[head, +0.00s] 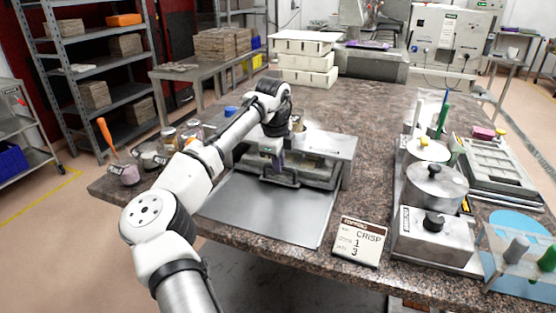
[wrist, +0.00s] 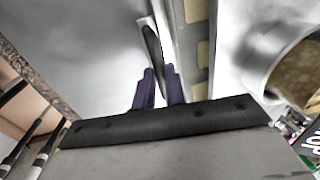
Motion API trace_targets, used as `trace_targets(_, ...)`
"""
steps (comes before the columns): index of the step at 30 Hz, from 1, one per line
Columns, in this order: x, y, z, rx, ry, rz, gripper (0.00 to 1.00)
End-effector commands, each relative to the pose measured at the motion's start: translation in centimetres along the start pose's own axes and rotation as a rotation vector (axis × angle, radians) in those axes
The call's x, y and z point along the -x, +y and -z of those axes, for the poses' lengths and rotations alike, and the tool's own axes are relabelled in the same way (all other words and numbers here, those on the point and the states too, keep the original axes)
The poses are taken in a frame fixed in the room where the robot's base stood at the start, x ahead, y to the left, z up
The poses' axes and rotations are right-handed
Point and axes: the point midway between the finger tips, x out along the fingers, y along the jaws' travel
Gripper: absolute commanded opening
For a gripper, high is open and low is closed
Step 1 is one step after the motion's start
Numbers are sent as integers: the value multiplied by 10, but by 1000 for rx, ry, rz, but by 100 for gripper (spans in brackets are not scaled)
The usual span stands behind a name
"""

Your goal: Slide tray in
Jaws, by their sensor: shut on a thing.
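A steel unit (head: 328,143) with a flat top stands mid-table, with a dark bar-like handle (head: 287,181) low on its front. A flat grey metal sheet (head: 262,212) lies in front of it, and I cannot tell whether it is part of the tray. My gripper (head: 276,160) is at the unit's front, partly hidden by my arm. In the wrist view, the purple fingers of my gripper (wrist: 159,88) are shut on a narrow black handle (wrist: 152,47). The grey surface (wrist: 85,45) lies left of it. How far the tray sticks out is unclear.
A sign (head: 359,241) stands at the front edge. Steel pots (head: 436,183) and a lidded box (head: 434,232) are on the right. Jars (head: 168,136) and an orange-handled tool (head: 106,134) stand at the left edge. White boxes (head: 303,60) are stacked at the back.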

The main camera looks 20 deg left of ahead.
Motion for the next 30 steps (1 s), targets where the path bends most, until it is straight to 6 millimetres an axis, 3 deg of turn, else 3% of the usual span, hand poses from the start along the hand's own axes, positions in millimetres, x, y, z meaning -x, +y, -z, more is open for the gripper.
trace_targets(1, 4, -5, -2, 3, -8, 21, 14)
trace_targets(6, 4, -4, -2, 2, -6, 16, 34)
trace_targets(17, 8, -3, 0, 1, -3, 13, 34)
trace_targets(20, 21, -3, 0, 1, -3, 14, 34)
trace_targets(30, 98, -2, 0, 1, -4, 15, 34)
